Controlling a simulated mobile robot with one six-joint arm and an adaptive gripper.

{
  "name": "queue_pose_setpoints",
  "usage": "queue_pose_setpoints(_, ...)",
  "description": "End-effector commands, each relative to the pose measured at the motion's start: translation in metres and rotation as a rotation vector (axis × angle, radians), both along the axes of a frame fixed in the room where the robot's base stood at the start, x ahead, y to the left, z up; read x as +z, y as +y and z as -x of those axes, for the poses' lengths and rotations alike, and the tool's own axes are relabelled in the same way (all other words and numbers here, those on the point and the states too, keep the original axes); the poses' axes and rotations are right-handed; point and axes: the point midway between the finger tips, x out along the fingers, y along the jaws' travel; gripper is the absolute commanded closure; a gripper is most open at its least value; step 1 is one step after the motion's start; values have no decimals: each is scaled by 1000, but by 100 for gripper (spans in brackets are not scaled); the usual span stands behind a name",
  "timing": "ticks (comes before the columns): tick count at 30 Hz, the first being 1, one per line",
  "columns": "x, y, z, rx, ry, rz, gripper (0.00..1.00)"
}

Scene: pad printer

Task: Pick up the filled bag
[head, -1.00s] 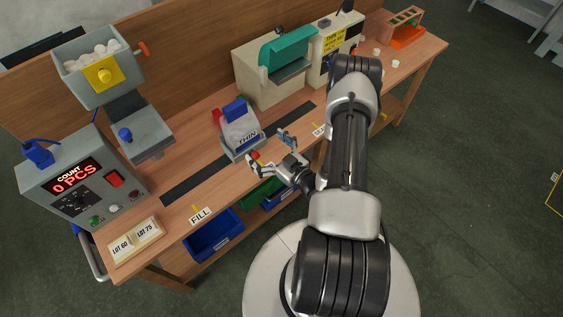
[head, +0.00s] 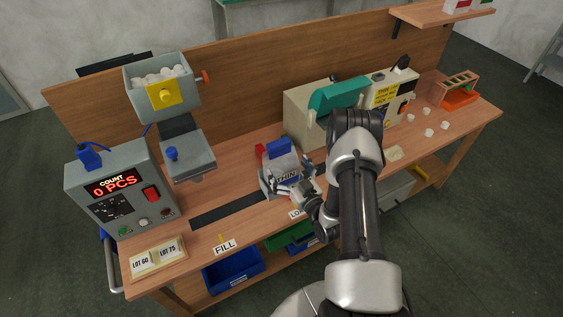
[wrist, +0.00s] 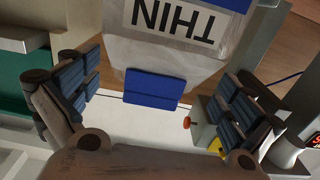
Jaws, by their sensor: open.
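The bag (head: 284,176) is a pale translucent pouch with a THIN label and a blue piece at its top. It stands in a grey holder on the bench, in the middle of the head view. In the wrist view the bag (wrist: 160,50) fills the top middle, its label upside down, with a blue block (wrist: 152,88) at its near edge. My gripper (head: 300,184) is open just in front of the bag. In the wrist view its blue-padded fingers (wrist: 155,98) stand apart on either side of the block. I cannot tell whether they touch anything.
A counter (head: 120,190) reading 0 PCS and a hopper (head: 163,92) of white pieces stand at left. A beige machine with a teal cover (head: 338,95) stands behind my arm. A dark strip (head: 228,210) lies on the bench. Blue bins (head: 232,272) sit below.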

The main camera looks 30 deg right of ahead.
Motion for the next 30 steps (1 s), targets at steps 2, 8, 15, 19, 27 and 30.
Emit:
queue_pose_setpoints(2,0,2,-14,3,-4,2,0)
queue_pose_setpoints(8,0,1,-35,0,-1,1,0)
queue_pose_setpoints(15,0,2,-41,0,0,-1,0)
queue_pose_setpoints(19,0,2,-41,0,0,-1,0)
queue_pose_setpoints(27,0,2,-40,0,0,-1,17)
queue_pose_setpoints(30,0,2,-40,0,0,-1,23)
